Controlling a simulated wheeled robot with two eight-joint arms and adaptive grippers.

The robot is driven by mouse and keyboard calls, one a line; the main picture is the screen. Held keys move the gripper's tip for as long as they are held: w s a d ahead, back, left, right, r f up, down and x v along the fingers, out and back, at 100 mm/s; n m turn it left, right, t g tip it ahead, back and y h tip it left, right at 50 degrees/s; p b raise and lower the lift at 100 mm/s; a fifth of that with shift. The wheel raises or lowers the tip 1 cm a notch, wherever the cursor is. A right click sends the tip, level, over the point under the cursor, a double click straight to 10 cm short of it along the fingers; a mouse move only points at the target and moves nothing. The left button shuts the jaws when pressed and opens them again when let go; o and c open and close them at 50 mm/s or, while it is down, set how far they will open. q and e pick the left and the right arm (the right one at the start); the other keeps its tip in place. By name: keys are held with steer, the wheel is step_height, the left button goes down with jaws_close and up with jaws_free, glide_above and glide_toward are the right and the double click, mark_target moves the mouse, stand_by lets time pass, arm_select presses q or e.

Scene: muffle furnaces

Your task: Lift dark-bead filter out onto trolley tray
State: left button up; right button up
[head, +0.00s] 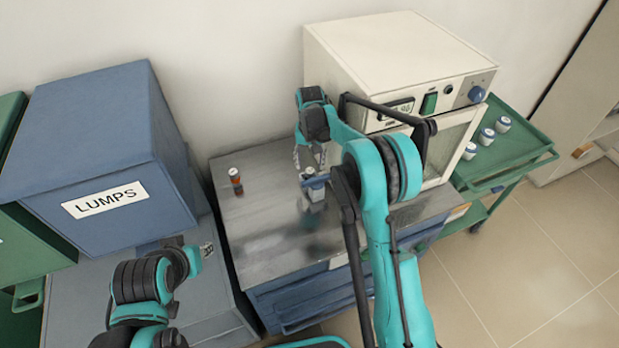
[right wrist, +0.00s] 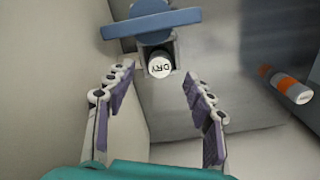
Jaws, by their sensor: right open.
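The trolley tray (head: 530,150) is green, right of the furnace. My left gripper (head: 207,249) is at lower left; its jaws are unclear.
A loose orange-banded cylinder (head: 235,181) stands on the bench (head: 265,225), left of the holder. The cream furnace (head: 385,45) rises close behind my right arm. Three white jars (head: 487,136) stand along the tray's left part. A blue LUMPS box (head: 100,150) is at left.

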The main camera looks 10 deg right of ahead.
mark_target(310, 171)
step_height(310, 171, down, 5)
steer(key=shift+f+b, duration=0.15)
steer(key=shift+b, duration=0.75)
jaws_close()
